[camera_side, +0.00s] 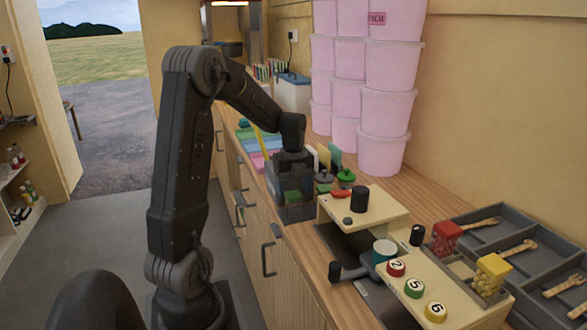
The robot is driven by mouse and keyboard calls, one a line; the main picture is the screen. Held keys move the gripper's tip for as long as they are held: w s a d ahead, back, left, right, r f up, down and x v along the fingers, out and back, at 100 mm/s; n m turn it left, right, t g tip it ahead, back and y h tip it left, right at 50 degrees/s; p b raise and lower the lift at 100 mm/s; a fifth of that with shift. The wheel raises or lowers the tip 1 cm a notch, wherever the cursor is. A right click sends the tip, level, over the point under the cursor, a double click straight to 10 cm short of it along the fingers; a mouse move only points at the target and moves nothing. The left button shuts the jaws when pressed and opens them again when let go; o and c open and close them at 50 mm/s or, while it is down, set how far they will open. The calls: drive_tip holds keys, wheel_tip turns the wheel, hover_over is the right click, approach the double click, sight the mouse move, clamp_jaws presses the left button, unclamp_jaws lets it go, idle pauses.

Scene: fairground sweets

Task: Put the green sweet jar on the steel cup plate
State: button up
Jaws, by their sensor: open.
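My gripper (290,172) points down at the grey caddy on the counter, with its fingers hard to separate from the dark caddy; it is open. A small jar with a bright green lid (345,177) stands right of the gripper, beside a duller grey-green lidded one (323,182). I cannot tell which of these is the green sweet jar. A dark green piece (243,123) also shows at the far left of the counter. The steel cup plate cannot be made out for certain; a dark and metallic area lies around the cream machine, partly hidden by its top.
The cream machine (380,212) has a black knob, a teal cup-like part (384,250) and numbered buttons. A red jar (447,236) and a yellow jar (493,272) stand beside the grey compartment tray (545,262). Pink tubs (385,115) are stacked against the wall.

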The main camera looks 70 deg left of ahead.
sight(295, 195)
wheel_tip(295, 195, up, 7)
drive_tip(key=shift+f, duration=0.1)
drive_tip(key=shift+d+r, duration=0.25)
drive_tip(key=shift+r, duration=0.05)
drive_tip(key=s+d+r+n+t, duration=0.1)
drive_tip(key=s+d+n, duration=0.3)
drive_tip(key=d+n, duration=0.5)
drive_tip(key=s+d+r+n+t, duration=0.2)
drive_tip(key=d+n, duration=0.7)
drive_tip(key=d, duration=1.1)
drive_tip(key=s+t, duration=0.2)
drive_tip(key=s, duration=0.1)
drive_tip(key=shift+s+t, duration=0.25)
drive_tip(key=shift+t, duration=0.05)
